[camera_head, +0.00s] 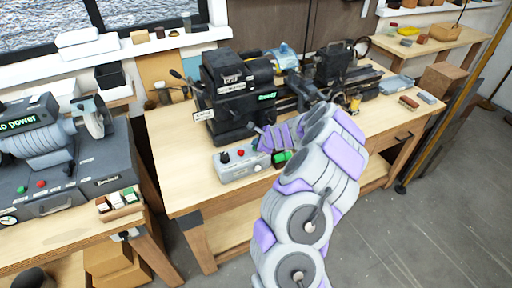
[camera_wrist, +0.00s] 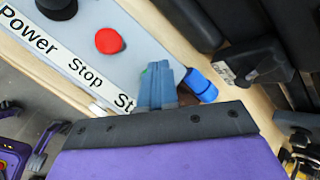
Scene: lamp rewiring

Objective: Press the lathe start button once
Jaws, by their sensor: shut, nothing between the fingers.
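The grey control box (camera_head: 240,170) stands at the front left of the lathe bench, with a black knob (camera_head: 225,158), a red button (camera_head: 240,153) and a green button (camera_head: 255,143). In the wrist view the box (camera_wrist: 150,30) shows the black knob (camera_wrist: 57,8), the red button (camera_wrist: 109,41) and the labels Power, Stop and a cut-off "St". My gripper (camera_wrist: 158,84) is shut and empty, its fingertips over the box's right end beyond the red button. The green button there is almost wholly hidden behind the fingers. I cannot tell whether they touch it.
The dark lathe (camera_head: 235,85) stands right behind the box. A blue cylinder (camera_wrist: 200,85) lies close beside the fingers. Another bench with a grey machine (camera_head: 40,145) is at the left. Floor at the right is clear.

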